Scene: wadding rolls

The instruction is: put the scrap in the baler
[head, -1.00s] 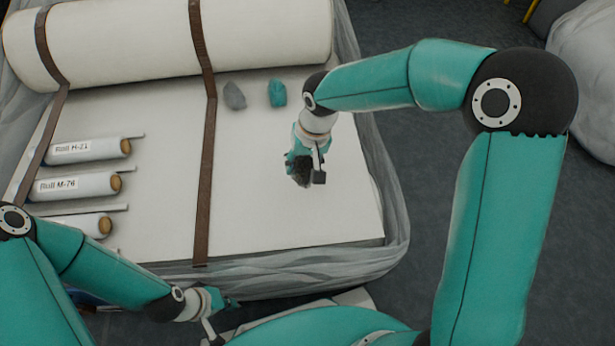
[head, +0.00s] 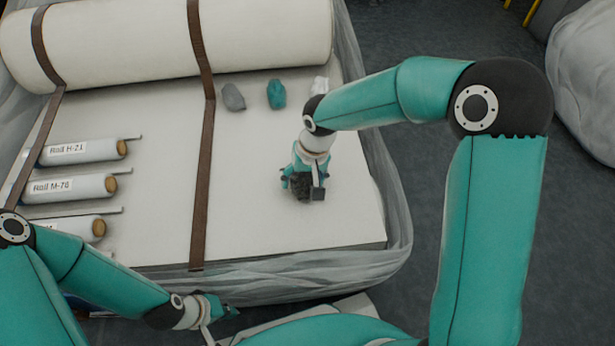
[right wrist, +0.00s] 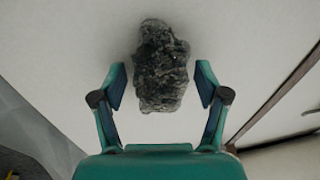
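A dark grey, crumpled lump of scrap (right wrist: 161,66) lies on the pale flat surface (head: 255,215). In the head view the lump is mostly hidden by my right gripper (head: 301,190). In the right wrist view that gripper (right wrist: 160,84) is open, with one finger on each side of the lump and a gap at both sides. A grey lump (head: 233,97), a teal lump (head: 277,94) and a white lump (head: 319,86) lie farther back. My left gripper (head: 222,312) is low at the front; its fingers are too unclear to judge. I cannot make out a baler.
A large cream roll (head: 130,40) lies across the back, under brown straps (head: 204,150). Labelled small rolls (head: 85,152) lie at the left. Crumpled grey sheeting (head: 390,210) edges the surface. The surface between strap and right gripper is clear.

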